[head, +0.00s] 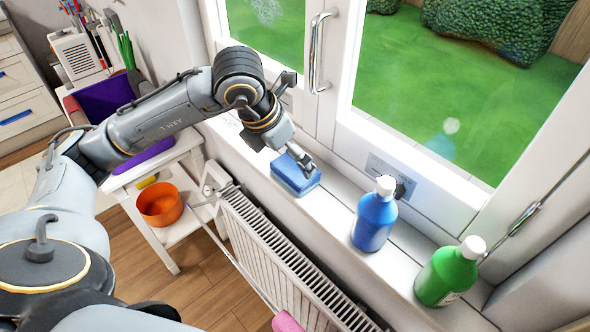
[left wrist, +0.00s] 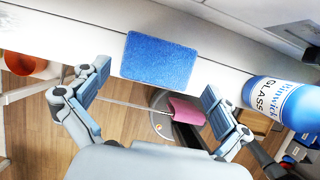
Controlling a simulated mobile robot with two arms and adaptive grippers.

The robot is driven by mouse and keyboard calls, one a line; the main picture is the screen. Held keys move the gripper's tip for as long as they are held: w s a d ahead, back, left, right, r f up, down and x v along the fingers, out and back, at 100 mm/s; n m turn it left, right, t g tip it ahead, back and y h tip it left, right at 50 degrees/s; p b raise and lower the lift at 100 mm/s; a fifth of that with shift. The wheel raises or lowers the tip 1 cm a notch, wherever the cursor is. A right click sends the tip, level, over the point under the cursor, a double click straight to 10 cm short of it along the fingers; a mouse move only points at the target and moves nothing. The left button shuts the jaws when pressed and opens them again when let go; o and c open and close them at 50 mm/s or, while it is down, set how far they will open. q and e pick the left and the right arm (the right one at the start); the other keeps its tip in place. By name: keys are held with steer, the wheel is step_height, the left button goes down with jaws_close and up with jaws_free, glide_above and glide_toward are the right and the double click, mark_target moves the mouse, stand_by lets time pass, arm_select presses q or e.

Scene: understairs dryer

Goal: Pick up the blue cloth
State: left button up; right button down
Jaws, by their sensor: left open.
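The blue cloth (head: 296,174), a thick folded rectangle, lies on the white windowsill below the window. It also shows in the left wrist view (left wrist: 159,61), flat and just beyond the space between the fingertips. My left gripper (head: 303,165) is right at the cloth in the head view and hides part of its top. In the left wrist view the left gripper (left wrist: 156,80) has its fingers wide apart with nothing between them. I cannot tell whether a finger touches the cloth. My right gripper is not in view.
A blue bottle (head: 375,217) and a green bottle (head: 448,272) stand on the sill (head: 335,203) to the right of the cloth. A white radiator (head: 285,262) is below the sill. An orange pot (head: 160,204) sits on a low white shelf. A window handle (head: 318,52) juts out above.

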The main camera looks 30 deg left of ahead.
mark_target(295, 166)
arm_select(q)
steer(key=shift+w+d+f+p, duration=0.1)
steer(key=shift+w+f+p, duration=0.05)
steer(key=shift+f+p, duration=0.2)
steer(key=p+x, duration=0.1)
steer(key=x, duration=0.2)
steer(key=shift+w+f, duration=0.1)
steer(key=shift+f, duration=0.2)
steer(key=shift+w+f, duration=0.15)
steer(key=shift+f, duration=0.2)
steer(key=c, duration=0.8)
steer(key=shift+r, duration=0.15)
steer(key=shift+r+b, duration=0.5)
steer(key=shift+r, duration=0.1)
steer(key=b+v, duration=0.1)
steer(key=v, duration=0.2)
steer(key=s+b+v, duration=0.1)
steer(key=v, duration=0.3)
steer(key=shift+s+a, duration=0.1)
steer(key=shift+a, duration=0.1)
steer(key=s+a+r+b, duration=0.2)
steer(key=s+r, duration=0.3)
steer(key=s, duration=0.4)
steer(key=shift+s+a+b, duration=0.35)
steer(key=shift+s+a, duration=0.05)
